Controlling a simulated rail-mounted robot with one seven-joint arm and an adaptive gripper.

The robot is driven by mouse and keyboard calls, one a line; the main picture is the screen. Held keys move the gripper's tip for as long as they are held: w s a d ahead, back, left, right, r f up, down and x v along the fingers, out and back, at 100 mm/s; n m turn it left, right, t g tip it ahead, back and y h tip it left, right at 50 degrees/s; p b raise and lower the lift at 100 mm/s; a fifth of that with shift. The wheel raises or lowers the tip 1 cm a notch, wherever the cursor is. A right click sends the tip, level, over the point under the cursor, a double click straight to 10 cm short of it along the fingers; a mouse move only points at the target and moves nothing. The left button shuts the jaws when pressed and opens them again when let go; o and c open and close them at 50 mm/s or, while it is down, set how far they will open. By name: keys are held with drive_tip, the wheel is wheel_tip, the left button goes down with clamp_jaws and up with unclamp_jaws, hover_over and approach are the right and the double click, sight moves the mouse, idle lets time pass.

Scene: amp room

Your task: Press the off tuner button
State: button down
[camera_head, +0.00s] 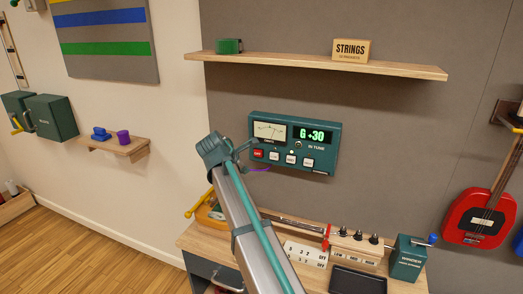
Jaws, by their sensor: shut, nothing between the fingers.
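The teal tuner (325,152) is mounted on the grey wall panel. It has a needle gauge (269,130) and a lit display (313,135) reading "G +30" in green. Along its lower edge are a red button (257,154) at the left and three white buttons (290,159) to its right. The button labels are too small to read surely. My gripper (246,151) is shut and empty, just left of the red button in the picture. I cannot tell whether it touches the tuner. My arm rises from below and hides part of the bench.
Above the tuner is a shelf (300,62) with a "STRINGS" box (350,50) and a green roll (229,46). Below is a workbench (408,285) with a black tray (357,281) and a green winder box (407,258). A red guitar (480,218) hangs at the right.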

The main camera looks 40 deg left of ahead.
sight(254, 156)
idle(0.4)
drive_tip(key=shift+w+a+b, duration=0.2)
drive_tip(key=shift+w+a, duration=0.2)
drive_tip(key=shift+w, duration=1)
drive_tip(key=shift+w+a+b, duration=0.15)
drive_tip(key=shift+w+a, duration=0.25)
drive_tip(key=shift+w, duration=1.05)
drive_tip(key=shift+w+a+b, duration=0.2)
drive_tip(key=shift+w+a, duration=0.2)
drive_tip(key=shift+w, duration=1)
drive_tip(key=shift+w, duration=0.15)
drive_tip(key=shift+w+a+p, duration=0.1)
drive_tip(key=shift+w+p, duration=0.15)
drive_tip(key=shift+p, duration=0.05)
drive_tip(key=shift+w+a, duration=0.1)
drive_tip(key=shift+w, duration=0.3)
drive_tip(key=shift+s+d+p, duration=0.25)
drive_tip(key=shift+s+p, duration=0.15)
drive_tip(key=shift+s, duration=0.45)
